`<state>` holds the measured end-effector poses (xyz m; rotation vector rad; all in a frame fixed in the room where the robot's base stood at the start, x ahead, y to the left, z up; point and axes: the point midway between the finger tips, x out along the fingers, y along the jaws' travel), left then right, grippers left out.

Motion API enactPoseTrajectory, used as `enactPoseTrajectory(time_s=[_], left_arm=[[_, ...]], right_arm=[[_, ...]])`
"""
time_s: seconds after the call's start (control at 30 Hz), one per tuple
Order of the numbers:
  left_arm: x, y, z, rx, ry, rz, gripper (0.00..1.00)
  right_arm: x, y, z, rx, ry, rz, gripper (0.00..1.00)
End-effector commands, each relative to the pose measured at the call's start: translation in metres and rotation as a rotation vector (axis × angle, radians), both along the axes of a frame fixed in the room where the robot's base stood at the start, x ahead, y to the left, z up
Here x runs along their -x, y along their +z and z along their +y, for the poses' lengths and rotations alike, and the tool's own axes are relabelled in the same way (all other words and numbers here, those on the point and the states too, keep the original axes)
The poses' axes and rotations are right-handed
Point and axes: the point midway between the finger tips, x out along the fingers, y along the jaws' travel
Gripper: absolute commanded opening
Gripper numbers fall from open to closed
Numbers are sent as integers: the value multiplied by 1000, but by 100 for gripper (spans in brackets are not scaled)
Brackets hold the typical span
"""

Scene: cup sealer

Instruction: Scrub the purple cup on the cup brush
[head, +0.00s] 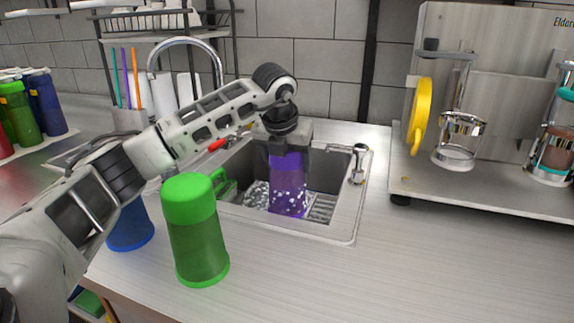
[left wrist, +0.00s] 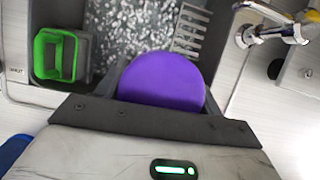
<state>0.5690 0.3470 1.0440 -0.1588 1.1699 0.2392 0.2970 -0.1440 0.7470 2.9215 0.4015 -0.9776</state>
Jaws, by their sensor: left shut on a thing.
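The purple cup (head: 288,185) is upright in the sink, with white foam specks on its lower part. My left gripper (head: 288,147) is shut on the upper part of the cup from above. In the left wrist view, the round purple top of the cup (left wrist: 162,82) sits between the fingers of my left gripper (left wrist: 160,100). The cup brush is not visible; whether it is inside or under the cup cannot be told. My right gripper is not in view.
The sink (head: 345,205) has foam on its floor and a grey rack (left wrist: 190,30). A green cup (head: 197,235) and a blue cup (head: 130,228) stand on the counter in front. A faucet (head: 190,42) rises behind. The sealer machine (head: 490,170) stands at right.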

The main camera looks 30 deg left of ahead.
Motion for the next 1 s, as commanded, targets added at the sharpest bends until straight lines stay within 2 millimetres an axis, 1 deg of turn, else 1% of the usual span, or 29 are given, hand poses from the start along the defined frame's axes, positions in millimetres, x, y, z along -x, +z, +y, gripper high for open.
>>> enactPoseTrajectory(time_s=[0.17, 0.6, 0.67, 0.73, 0.83, 1.0], left_arm=[[0, -13, 0, 0, 0, 0, 42], [0, -72, 0, 0, 0, -1, 42], [0, -77, 0, 0, 0, -1, 42], [0, -79, 0, -1, 0, -2, 42], [0, -75, 0, 0, 0, -2, 42], [0, -55, 0, 0, 0, -2, 42]], right_arm=[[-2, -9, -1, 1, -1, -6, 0], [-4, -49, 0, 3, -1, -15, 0], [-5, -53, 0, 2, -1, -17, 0], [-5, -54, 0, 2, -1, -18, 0], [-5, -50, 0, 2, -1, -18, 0], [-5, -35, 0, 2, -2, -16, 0]])
